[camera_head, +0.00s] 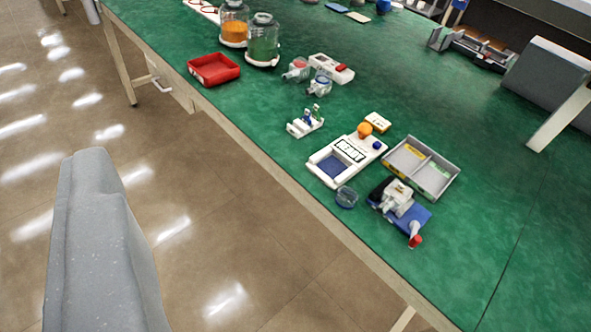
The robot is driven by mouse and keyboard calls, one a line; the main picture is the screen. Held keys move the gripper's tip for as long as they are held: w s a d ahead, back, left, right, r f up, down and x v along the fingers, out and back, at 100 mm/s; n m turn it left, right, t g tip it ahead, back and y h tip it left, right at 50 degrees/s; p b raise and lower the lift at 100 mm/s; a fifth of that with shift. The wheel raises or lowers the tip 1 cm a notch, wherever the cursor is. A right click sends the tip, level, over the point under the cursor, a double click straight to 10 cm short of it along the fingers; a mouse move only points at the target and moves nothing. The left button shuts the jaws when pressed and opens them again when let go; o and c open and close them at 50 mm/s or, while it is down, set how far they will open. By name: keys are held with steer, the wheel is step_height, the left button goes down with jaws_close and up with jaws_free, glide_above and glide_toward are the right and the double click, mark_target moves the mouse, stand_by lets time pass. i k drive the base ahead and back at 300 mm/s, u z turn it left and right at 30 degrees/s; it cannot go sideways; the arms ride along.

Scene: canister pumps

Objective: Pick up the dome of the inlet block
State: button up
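A small clear dome-like cup with a blue tint (347,197) rests on the green table near its front edge, left of a blue-based device (408,212). Two small clear-topped blocks stand farther back, one with a red ring (297,69) and one with a blue ring (320,86). A small white block with blue and green parts (305,123) stands nearer. I cannot tell for sure which is the inlet block or its dome. A large grey speckled shape (105,245) at lower left seems to be part of my gripper, away from the table objects; no fingertip pair shows.
A white device with an orange ball (346,158) and a grey two-part tray (421,168) are mid-table. A red tray (213,69) and orange (234,24) and green (263,42) canisters stand at the back left. The table's right front is clear.

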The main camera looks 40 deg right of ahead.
mark_target(346, 197)
steer(key=z, duration=0.2)
steer(key=i, duration=0.9)
steer(key=z, duration=0.65)
